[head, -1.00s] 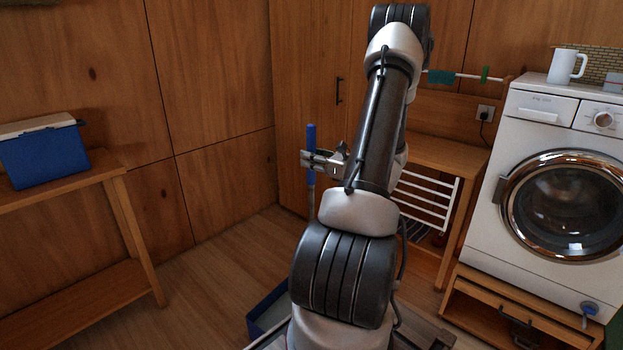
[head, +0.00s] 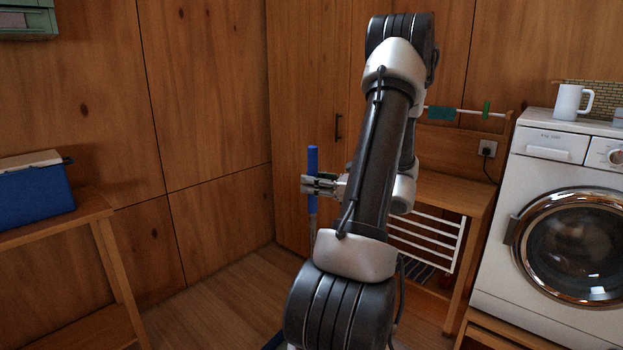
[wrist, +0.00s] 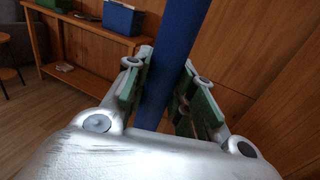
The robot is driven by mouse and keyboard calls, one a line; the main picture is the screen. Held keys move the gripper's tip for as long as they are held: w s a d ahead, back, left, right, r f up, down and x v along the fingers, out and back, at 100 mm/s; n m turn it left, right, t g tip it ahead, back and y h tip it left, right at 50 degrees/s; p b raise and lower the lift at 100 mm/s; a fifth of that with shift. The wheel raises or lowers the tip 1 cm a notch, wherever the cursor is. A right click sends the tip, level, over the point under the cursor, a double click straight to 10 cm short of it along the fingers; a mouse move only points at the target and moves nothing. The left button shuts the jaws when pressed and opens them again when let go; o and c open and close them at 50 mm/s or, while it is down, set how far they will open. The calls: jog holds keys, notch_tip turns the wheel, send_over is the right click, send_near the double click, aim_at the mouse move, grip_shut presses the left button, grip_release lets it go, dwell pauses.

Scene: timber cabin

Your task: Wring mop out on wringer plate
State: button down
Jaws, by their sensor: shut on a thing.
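The mop shows as an upright handle with a blue grip (head: 313,160) and a grey shaft below it. My gripper (head: 318,184) is shut around the blue grip, a little below its top end. In the wrist view the blue handle (wrist: 174,65) runs between the two green-padded fingers of my gripper (wrist: 170,88). The mop head is hidden in both current views. The wringer plate cannot be made out.
A wooden bench (head: 95,215) with a blue box (head: 35,195) stands at the left. A white washing machine (head: 545,225) with a white mug (head: 572,101) on top stands at the right. A white drying rack (head: 430,240) is under a wooden shelf. Floor is clear left of the mop.

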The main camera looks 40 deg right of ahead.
aim_at(313, 212)
jog(key=shift+f, duration=4.75)
jog(key=shift+r, duration=4.1)
